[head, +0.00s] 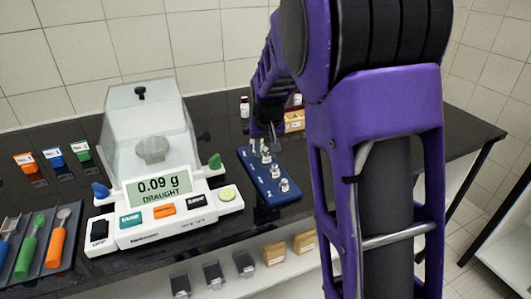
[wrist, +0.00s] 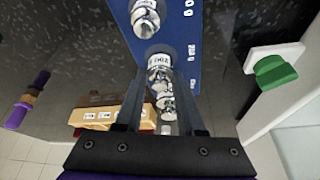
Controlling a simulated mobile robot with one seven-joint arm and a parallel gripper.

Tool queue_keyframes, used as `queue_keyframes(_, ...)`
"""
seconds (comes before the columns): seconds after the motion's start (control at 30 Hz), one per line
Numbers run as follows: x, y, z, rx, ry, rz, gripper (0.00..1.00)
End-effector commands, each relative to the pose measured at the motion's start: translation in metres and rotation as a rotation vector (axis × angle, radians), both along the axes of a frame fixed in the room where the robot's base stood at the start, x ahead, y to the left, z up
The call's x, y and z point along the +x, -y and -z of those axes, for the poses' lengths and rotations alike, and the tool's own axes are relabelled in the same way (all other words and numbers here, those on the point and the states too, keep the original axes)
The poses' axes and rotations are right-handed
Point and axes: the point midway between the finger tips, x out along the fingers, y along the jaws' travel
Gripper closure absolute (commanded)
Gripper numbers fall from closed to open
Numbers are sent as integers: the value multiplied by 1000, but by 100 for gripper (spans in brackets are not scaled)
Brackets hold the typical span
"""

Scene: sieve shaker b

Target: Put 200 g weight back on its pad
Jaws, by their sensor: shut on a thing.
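My gripper (wrist: 160,80) is shut on a shiny silver weight (wrist: 159,62), held between the two dark fingers in the wrist view. Its label seems to read 200. The weight is over or at the end of the blue weight board (wrist: 180,28); I cannot tell whether its base touches. Another silver weight (wrist: 144,14) stands on the board just beyond. In the head view my gripper (head: 267,133) is above the far end of the blue board (head: 264,190), partly hidden by my arm. Several silver weights show there, one near the front (head: 284,185).
A balance (head: 160,205) with a clear draught shield stands left of the board, reading 0.09 g and DRAUGHT. Its green knob (wrist: 274,72) is right in the wrist view. Tools (head: 35,245) lie in a tray.

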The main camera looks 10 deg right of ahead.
Motion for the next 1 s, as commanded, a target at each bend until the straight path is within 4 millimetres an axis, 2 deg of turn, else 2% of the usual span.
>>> queue_keyframes(0.4,0,0,6,0,2,0,100)
queue_keyframes(0.43,0,0,7,0,1,0,60)
queue_keyframes(0.6,0,0,6,0,1,0,32)
queue_keyframes(0.87,0,0,5,0,1,0,32)
queue_keyframes(1.0,-1,0,-4,1,3,0,32)
